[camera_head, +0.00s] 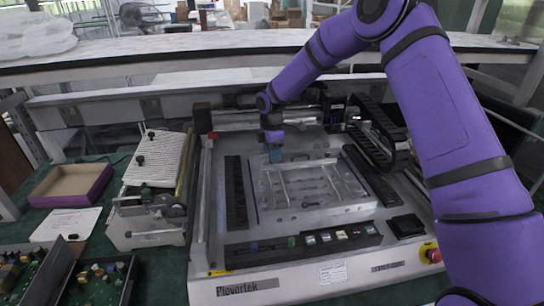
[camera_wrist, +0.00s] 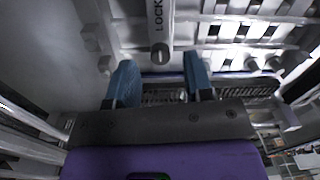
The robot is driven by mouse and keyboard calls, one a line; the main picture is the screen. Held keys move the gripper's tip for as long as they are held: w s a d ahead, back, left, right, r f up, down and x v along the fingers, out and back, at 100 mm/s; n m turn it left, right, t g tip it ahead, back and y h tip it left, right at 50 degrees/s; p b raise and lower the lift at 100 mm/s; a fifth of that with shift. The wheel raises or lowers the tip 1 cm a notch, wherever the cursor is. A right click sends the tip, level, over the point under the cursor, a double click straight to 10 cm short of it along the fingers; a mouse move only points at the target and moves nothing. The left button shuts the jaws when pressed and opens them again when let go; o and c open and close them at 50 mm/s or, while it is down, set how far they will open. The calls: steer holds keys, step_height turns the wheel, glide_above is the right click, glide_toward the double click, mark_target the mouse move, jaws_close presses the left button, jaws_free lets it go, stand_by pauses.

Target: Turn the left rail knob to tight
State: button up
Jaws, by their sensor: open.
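My gripper (camera_head: 274,153) is over the back left part of the metal fixture plate (camera_head: 345,208) on the machine, blue fingertips pointing down. In the wrist view my gripper (camera_wrist: 160,76) is open, with a blue finger on each side and nothing held. A small round grey knob or pin end (camera_wrist: 161,54) shows between and beyond the fingertips, at the end of a pale bar (camera_wrist: 158,18) marked "LOCK". I cannot tell whether it is the left rail knob, or whether a finger touches it. The head view does not show a rail knob clearly.
The machine's front panel has a button row (camera_head: 340,237) and a red stop button (camera_head: 433,255). A black cable chain (camera_head: 380,135) stands at the back right. Left are a clamp device (camera_head: 150,222), an open purple-edged box (camera_head: 70,187) and trays of parts (camera_head: 103,284).

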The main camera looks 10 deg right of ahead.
steer(key=shift+f, duration=0.9)
jaws_close()
